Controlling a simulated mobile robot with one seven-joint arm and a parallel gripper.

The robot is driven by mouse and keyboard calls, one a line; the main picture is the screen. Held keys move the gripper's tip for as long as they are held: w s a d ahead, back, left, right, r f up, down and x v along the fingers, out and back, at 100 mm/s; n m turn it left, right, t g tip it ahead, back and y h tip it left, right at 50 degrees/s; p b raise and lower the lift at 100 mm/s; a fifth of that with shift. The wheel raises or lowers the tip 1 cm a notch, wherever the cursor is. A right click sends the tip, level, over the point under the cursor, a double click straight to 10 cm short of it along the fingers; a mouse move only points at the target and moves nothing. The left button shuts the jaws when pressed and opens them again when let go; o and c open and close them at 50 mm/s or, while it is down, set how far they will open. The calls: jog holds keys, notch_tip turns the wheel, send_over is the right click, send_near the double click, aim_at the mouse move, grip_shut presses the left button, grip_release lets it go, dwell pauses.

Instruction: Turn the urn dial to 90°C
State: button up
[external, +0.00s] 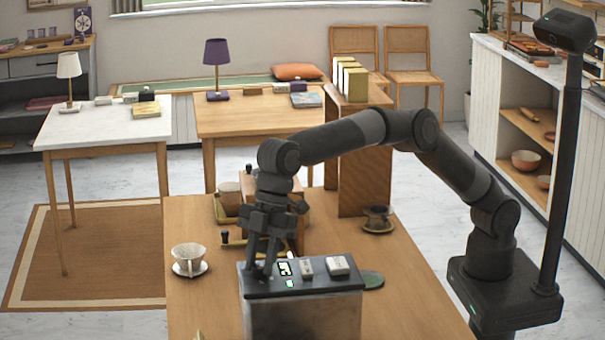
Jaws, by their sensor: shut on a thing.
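The urn (302,312) is a metal box with a dark top panel on the front part of the wooden cart top. My gripper (262,271) points down over the left part of the panel, just left of the display. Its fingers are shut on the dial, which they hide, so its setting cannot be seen. The figures on the display are too small to read.
A white cup (188,256) on a saucer stands left of the urn. A dark cup (377,217) stands behind right. A wooden divider (363,150) rises behind. The cart's right front is clear.

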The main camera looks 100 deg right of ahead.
dwell(0.3)
jog(key=o, duration=1)
jog(key=shift+c, duration=0.2)
jog(key=shift+r, duration=0.1)
jog(key=v, duration=1)
jog(key=shift+s+r, duration=0.2)
jog(key=shift+r, duration=0.05)
jog(key=shift+d, duration=0.15)
